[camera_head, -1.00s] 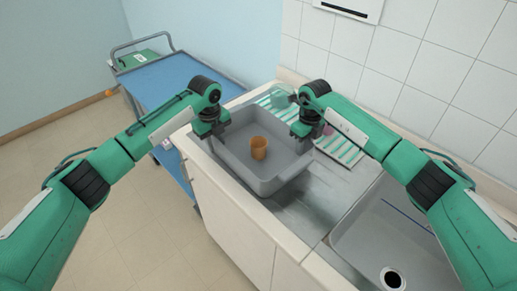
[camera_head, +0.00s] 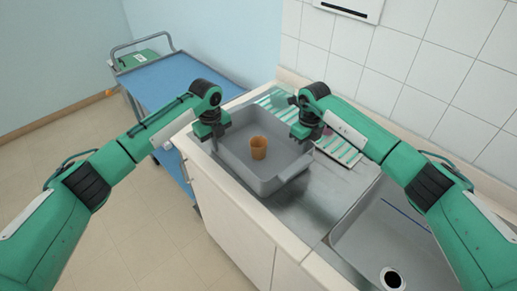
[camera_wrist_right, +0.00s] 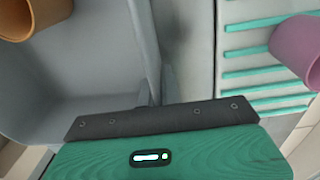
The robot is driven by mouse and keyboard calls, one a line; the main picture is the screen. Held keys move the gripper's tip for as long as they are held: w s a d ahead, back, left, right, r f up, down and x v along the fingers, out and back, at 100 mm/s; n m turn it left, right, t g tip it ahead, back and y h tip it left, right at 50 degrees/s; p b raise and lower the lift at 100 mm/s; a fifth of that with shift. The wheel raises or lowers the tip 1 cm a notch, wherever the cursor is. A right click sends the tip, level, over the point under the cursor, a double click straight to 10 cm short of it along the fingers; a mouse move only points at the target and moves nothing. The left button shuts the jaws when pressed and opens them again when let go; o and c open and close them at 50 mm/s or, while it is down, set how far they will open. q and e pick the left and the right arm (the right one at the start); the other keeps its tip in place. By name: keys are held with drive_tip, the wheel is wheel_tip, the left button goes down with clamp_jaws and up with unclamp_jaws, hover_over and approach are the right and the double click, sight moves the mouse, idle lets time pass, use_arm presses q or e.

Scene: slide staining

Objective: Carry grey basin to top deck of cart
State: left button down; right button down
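The grey basin (camera_head: 266,186) stands on the steel drainboard by the sink, near the counter's left end. A brown-orange cup (camera_head: 258,148) is inside it and also shows in the right wrist view (camera_wrist_right: 35,14). My left gripper (camera_head: 212,136) is at the basin's left rim and my right gripper (camera_head: 303,135) at its right rim. In the right wrist view, my right fingers (camera_wrist_right: 160,92) are close to the basin's side wall (camera_wrist_right: 142,40); whether they press on it is unclear. The left fingertips are hidden. The cart's blue top deck (camera_head: 180,80) is behind and left.
A green-striped rack (camera_head: 343,150) lies right of the basin, with a pink cup on it that shows in the right wrist view (camera_wrist_right: 298,48). A sink (camera_head: 375,240) is at front right. A green item (camera_head: 137,60) is at the cart's far end. Most of the deck is clear.

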use_arm(q)
drive_tip(key=shift+r, duration=0.1)
use_arm(e)
drive_tip(key=shift+r, duration=0.15)
